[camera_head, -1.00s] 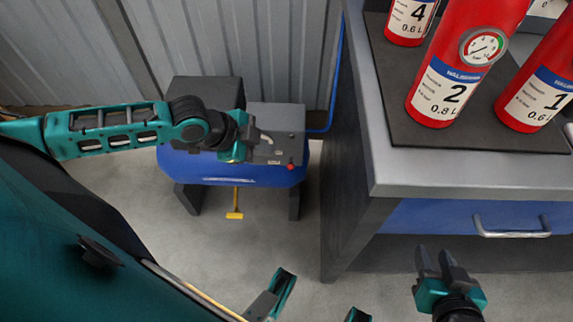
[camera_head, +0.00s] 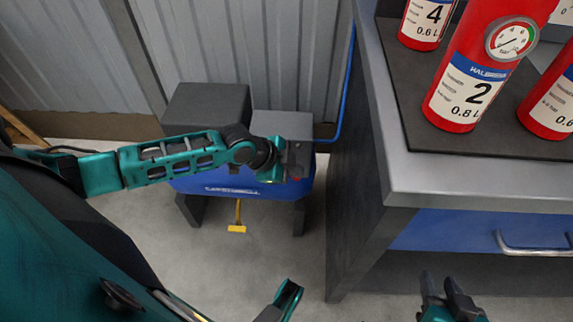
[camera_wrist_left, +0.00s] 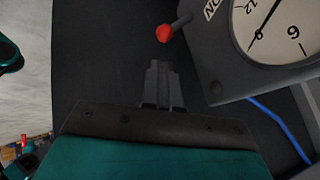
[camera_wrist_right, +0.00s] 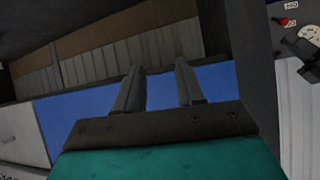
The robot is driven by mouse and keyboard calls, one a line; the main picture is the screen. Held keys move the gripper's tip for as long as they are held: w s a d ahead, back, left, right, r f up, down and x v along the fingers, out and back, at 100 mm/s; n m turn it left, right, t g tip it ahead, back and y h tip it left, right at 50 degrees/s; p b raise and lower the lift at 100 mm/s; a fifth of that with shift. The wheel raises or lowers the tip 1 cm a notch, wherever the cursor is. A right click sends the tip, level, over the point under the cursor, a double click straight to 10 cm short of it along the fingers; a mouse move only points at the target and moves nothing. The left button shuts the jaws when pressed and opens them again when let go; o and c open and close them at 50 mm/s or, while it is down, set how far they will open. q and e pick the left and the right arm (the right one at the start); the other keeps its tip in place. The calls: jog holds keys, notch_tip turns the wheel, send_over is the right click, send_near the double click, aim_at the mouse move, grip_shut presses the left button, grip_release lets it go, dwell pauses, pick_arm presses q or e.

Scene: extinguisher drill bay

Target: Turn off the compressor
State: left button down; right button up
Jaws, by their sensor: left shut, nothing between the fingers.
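The compressor (camera_head: 235,188) has a blue tank, a dark box on top and a grey control box (camera_head: 282,124), standing on the floor by the corrugated wall. My left gripper (camera_head: 299,158) is over the control box and hides much of its face. In the left wrist view its fingers (camera_wrist_left: 162,82) are shut and empty, just short of a red-tipped lever (camera_wrist_left: 165,33). A gap shows between fingertips and red tip; touching is not seen. Lettering and a round gauge (camera_wrist_left: 275,28) are beside the lever. My right gripper (camera_head: 441,284) is open and empty, low before the bench.
A grey-topped bench (camera_head: 460,182) with a blue drawer (camera_head: 450,232) stands right of the compressor. Red extinguishers (camera_head: 470,70) stand on its dark mat. A blue hose (camera_head: 348,95) runs beside the bench. A yellow piece (camera_head: 237,227) is below the tank. Floor in front is clear.

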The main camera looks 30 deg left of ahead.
pick_arm(q)
jog(key=shift+w+a+f+b, duration=0.15)
jog(key=shift+a+f, duration=0.05)
jog(key=shift+f, duration=0.35)
jog(key=shift+w+a+f+b, duration=0.1)
jog(key=shift+a+f+b, duration=0.1)
jog(key=shift+f, duration=0.3)
pick_arm(e)
jog(key=shift+f, duration=0.45)
pick_arm(q)
jog(key=shift+s+f, duration=0.1)
pick_arm(e)
jog(key=shift+r, duration=0.1)
